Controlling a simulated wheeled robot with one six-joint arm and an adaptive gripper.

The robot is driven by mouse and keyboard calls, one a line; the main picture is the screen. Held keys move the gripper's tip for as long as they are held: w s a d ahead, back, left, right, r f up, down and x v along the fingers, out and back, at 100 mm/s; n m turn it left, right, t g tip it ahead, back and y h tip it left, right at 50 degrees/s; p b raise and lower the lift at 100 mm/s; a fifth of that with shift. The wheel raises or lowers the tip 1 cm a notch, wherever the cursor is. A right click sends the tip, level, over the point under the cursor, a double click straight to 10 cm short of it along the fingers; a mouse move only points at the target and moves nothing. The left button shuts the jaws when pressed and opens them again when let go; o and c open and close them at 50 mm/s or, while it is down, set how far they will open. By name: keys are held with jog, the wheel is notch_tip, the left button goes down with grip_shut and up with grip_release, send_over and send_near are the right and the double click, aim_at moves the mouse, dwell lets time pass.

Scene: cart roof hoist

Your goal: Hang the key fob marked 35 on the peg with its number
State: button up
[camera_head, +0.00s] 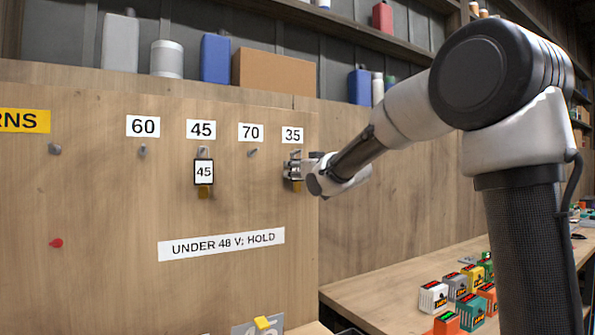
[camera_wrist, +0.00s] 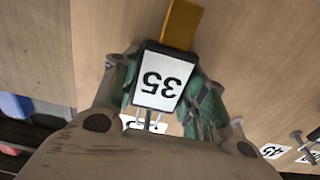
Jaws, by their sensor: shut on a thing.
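The key fob marked 35 (camera_wrist: 162,80) shows in the wrist view, upside down in the picture, with a white face, dark edge and a yellow tab. My gripper (camera_wrist: 165,85) is shut on it, one finger on each side. In the head view my gripper (camera_head: 294,169) is at the board just below the 35 label (camera_head: 292,135), and it hides most of the fob.
A fob marked 45 (camera_head: 204,172) hangs under the 45 label. Bare pegs stand under 60 (camera_head: 142,151) and 70 (camera_head: 252,152). Several battery-like blocks (camera_head: 433,297) stand on the bench at right.

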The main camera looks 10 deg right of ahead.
jog(key=o, duration=1.2)
jog(key=v, duration=1.2)
jog(key=s+d+f+m+g+h, duration=0.1)
jog(key=s+d+f+g+h, duration=0.3)
jog(key=f, duration=0.5)
jog(key=s+d+f+m+g+h, duration=0.1)
jog(key=s+d+f+g, duration=0.4)
jog(key=f, duration=0.4)
jog(key=s+d+f+g, duration=0.1)
jog(key=s+f+g, duration=0.1)
jog(key=s, duration=1)
jog(key=s+d+f+m+g, duration=0.1)
jog(key=s+f, duration=0.4)
jog(key=s, duration=0.8)
jog(key=shift+s+d+m+g+h, duration=0.3)
jog(key=shift+d+g, duration=0.1)
jog(key=shift+g, duration=0.1)
